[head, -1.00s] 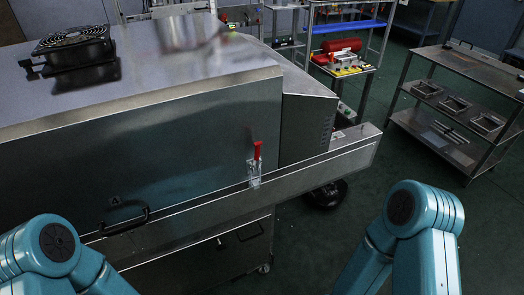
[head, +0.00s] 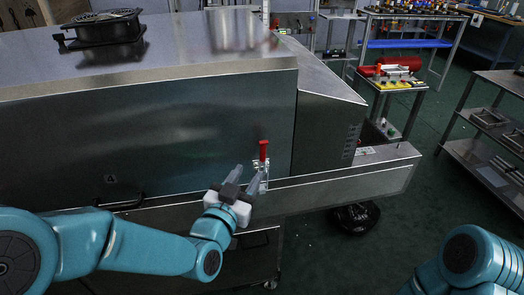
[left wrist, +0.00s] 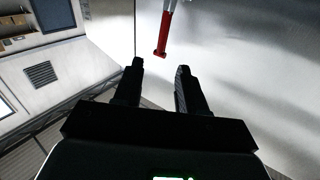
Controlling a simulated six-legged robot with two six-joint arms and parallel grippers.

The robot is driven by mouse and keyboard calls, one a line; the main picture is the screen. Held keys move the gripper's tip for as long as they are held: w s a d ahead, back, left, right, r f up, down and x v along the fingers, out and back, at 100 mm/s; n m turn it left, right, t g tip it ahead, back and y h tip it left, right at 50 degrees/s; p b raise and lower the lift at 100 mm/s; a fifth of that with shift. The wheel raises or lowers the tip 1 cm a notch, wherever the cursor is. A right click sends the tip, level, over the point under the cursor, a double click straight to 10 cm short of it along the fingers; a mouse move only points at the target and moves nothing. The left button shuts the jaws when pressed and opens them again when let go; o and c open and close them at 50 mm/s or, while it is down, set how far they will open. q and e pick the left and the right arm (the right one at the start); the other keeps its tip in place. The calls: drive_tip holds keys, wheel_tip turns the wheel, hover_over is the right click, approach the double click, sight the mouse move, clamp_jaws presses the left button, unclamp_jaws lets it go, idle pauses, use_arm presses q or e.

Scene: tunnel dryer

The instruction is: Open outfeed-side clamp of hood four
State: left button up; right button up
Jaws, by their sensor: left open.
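The clamp (head: 263,152) with its upright red handle sits on the front of the steel hood (head: 190,130), near its right end, above the long side rail. My left gripper (head: 245,178) is open and empty, just left of and below the red handle. In the left wrist view the red handle tip (left wrist: 161,48) lies ahead of and between the two open fingers (left wrist: 160,75), apart from them. The lower part of the clamp is partly hidden behind the fingers in the head view. My right gripper is out of view; only part of that arm shows at lower right.
A black handle (head: 120,203) is on the hood front at left, and a fan (head: 103,28) stands on top. The steel rail (head: 340,184) runs below the clamp. A cart with red parts (head: 392,70) and a steel shelf (head: 490,130) stand at right, with green floor between.

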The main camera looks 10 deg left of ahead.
sight(262, 150)
use_arm(q)
drive_tip(key=x, duration=0.3)
drive_tip(key=p+x, duration=0.1)
drive_tip(key=x, duration=0.6)
drive_tip(key=shift+w+a+f, duration=0.1)
drive_tip(key=shift+a+f, duration=0.05)
drive_tip(key=shift+a, duration=0.15)
clamp_jaws()
